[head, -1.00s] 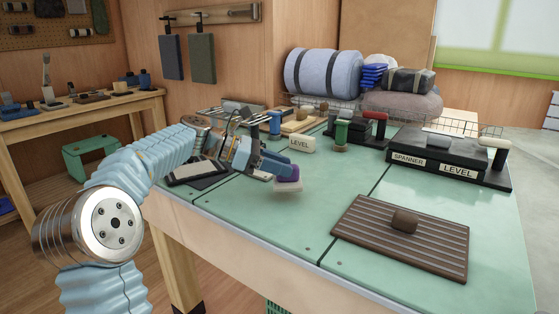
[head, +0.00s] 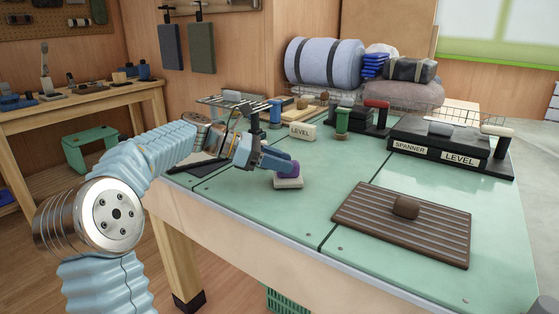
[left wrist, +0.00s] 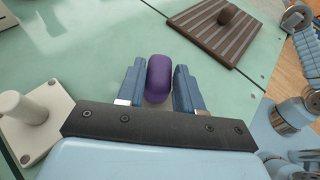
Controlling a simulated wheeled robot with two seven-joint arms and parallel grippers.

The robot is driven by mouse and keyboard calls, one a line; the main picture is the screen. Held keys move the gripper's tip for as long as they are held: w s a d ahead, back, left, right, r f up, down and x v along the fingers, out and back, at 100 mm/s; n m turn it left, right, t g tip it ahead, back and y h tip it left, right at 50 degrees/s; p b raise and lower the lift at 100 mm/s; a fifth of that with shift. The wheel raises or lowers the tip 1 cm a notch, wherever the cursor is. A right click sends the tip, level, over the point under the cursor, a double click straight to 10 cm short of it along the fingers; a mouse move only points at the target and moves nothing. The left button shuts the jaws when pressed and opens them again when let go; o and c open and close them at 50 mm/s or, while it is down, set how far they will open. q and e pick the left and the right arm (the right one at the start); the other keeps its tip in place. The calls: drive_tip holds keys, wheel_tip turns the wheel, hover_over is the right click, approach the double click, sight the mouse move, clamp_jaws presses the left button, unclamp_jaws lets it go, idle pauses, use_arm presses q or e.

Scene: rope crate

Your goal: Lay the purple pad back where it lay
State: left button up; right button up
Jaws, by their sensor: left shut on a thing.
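The purple pad (head: 291,168) is at the tip of my left gripper (head: 278,164) in the head view, with a pale flat block (head: 288,183) directly under it. In the left wrist view the purple pad (left wrist: 159,78) sits between the two blue fingers of my left gripper (left wrist: 158,80), which are shut on it. It is over or on the green table top (head: 240,200); I cannot tell whether the pale block touches the table. My right gripper is not in view.
A ridged brown board (head: 375,225) with a knob lies to the right. A black case (head: 450,150) is at the back right. A cream peg on a plate (left wrist: 25,110) shows in the left wrist view.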

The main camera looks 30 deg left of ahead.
use_arm(q)
drive_tip(key=shift+f, duration=0.3)
drive_tip(key=o, duration=1.1)
drive_tip(key=p+v, duration=0.1)
drive_tip(key=v, duration=1.2)
drive_tip(key=shift+s+a+r, duration=0.1)
drive_tip(key=shift+s+a, duration=0.05)
drive_tip(key=shift+a, duration=0.15)
